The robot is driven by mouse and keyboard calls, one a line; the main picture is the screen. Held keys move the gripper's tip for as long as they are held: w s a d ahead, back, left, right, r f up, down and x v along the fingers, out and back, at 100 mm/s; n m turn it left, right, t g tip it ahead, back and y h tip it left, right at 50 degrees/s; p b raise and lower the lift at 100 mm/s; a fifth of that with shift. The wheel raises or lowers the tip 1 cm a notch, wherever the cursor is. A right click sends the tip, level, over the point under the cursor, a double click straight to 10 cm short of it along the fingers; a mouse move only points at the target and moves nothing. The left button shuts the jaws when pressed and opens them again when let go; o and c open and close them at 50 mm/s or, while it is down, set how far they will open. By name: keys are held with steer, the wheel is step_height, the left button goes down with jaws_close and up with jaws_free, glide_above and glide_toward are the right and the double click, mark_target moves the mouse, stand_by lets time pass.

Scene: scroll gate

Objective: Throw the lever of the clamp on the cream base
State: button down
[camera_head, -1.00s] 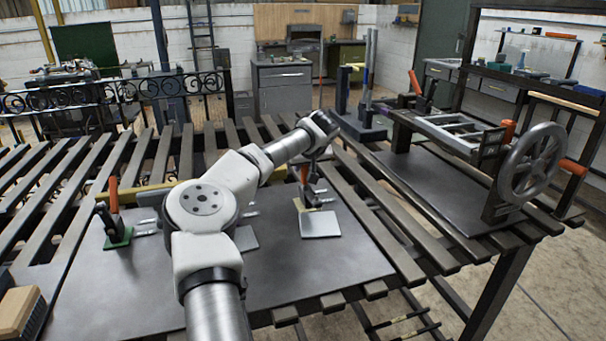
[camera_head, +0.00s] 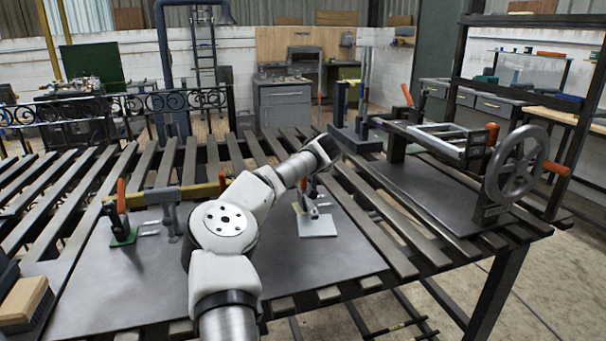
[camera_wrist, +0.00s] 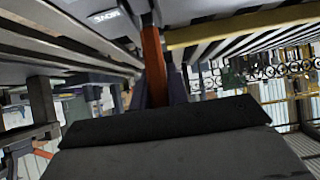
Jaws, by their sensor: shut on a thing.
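The clamp on the cream base (camera_head: 297,209) stands on the grey sheet at the middle right in the head view, beside a pale plate (camera_head: 318,229). Its orange lever (camera_head: 303,185) stands up close to my gripper (camera_head: 312,182). In the wrist view the orange lever (camera_wrist: 154,66) rises beyond the dark broad gripper part at the bottom. My gripper is shut on the lever. My fingertips and the clamp's upper part are partly hidden by the wrist and too small to tell apart.
A clamp on a green base (camera_head: 124,238), with an orange handle, stands at left beside a grey post (camera_head: 171,215). A yellow bar (camera_head: 185,194) lies behind. A frame with a handwheel (camera_head: 516,162) stands at right. A brush (camera_head: 25,305) lies front left.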

steer(key=shift+r, duration=0.1)
steer(key=c, duration=1.4)
jaws_free()
steer(key=shift+o, duration=0.2)
steer(key=b+v, duration=0.3)
steer(key=v, duration=1)
steer(key=shift+s+d, duration=0.2)
steer(key=shift+s, duration=0.2)
steer(key=shift+r, duration=0.1)
